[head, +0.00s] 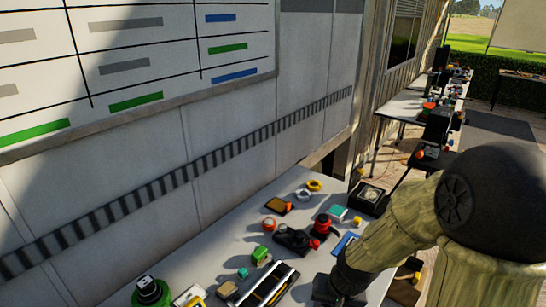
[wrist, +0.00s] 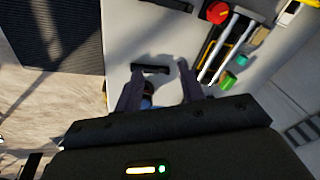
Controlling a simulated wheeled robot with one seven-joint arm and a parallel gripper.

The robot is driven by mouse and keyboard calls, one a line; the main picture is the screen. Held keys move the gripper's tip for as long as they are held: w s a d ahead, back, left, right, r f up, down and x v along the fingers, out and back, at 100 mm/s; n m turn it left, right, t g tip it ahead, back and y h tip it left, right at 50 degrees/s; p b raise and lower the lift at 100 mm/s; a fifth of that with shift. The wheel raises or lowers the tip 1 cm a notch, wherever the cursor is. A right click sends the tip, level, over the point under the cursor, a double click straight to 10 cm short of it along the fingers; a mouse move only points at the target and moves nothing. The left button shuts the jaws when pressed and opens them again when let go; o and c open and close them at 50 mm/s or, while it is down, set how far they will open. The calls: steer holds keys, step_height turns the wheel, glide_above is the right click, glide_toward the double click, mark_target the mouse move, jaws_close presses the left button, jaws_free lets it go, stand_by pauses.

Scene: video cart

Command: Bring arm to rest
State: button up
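My arm (head: 395,235) reaches in from the right in the head view and bends down toward the front of the white table (head: 220,240). Its dark end (head: 340,287) is low in the picture, and the fingertips cannot be made out there. In the wrist view my gripper (wrist: 160,75) has its two dark fingers apart, over the table near its edge. A dark bar (wrist: 150,68) shows by the fingertips, and a small blue thing (wrist: 147,101) shows lower between the fingers. I cannot tell how far below they are. Nothing is seen clamped.
A black tray with silver rails (head: 265,287) lies close left of my gripper. A red-and-black device (head: 322,225), a green block (head: 260,253) and a black box (head: 368,197) are further back. A wall with a chart (head: 130,60) runs behind. Floor (wrist: 50,110) lies beyond the table edge.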

steer(key=s+d+r+n+h, duration=0.1)
steer(key=s+d+r+n, duration=0.1)
steer(key=s+r, duration=0.2)
steer(key=shift+s+r, duration=0.15)
steer(key=shift+r, duration=0.25)
stand_by(0.4)
